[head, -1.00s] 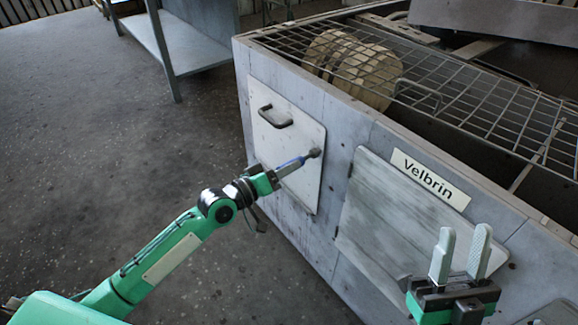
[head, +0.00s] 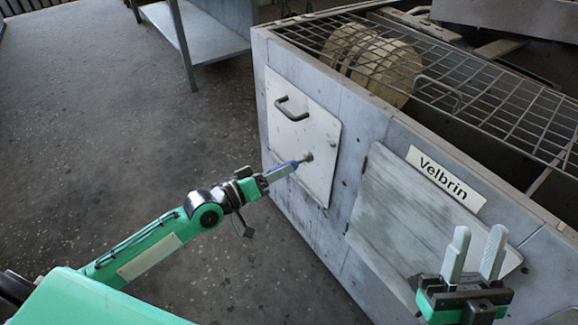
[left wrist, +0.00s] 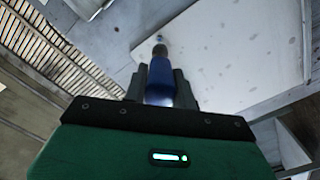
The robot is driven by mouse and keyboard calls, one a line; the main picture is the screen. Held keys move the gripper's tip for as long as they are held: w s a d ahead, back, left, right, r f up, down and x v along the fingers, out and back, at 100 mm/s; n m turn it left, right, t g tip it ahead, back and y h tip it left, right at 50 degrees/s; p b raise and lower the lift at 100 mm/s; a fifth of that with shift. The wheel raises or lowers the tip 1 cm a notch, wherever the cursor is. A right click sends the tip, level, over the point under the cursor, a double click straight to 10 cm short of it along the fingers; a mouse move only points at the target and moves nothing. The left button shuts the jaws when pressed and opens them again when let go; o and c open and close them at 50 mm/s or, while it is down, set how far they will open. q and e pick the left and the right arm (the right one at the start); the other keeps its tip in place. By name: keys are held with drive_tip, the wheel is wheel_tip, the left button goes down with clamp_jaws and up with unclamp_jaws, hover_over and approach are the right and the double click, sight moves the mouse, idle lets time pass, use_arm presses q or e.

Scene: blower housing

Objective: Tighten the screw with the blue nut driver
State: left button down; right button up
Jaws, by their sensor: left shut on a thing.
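My left gripper (head: 274,176) is shut on the blue nut driver (head: 291,165), which points at the white square panel (head: 318,130) on the cabinet's front. A small round metal piece (head: 308,157) shows at the driver's tip, near the panel's right side. In the left wrist view the blue driver (left wrist: 160,80) stands between the fingers, with the round metal end (left wrist: 160,50) in front of the pale panel. I cannot tell whether that end is the socket or the screw, or whether the socket is seated. My right gripper (head: 474,257) is open and empty at the lower right.
The panel has a dark handle (head: 292,108). A second grey panel (head: 410,215) sits to its right, under a "Velbrin" label (head: 447,185). A wire grid (head: 500,95) covers the cabinet top over a beige rounded housing (head: 375,65). The floor (head: 110,130) at left is clear.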

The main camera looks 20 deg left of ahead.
use_arm(q)
drive_tip(key=shift+v, duration=2.8)
drive_tip(key=shift+r, duration=0.1)
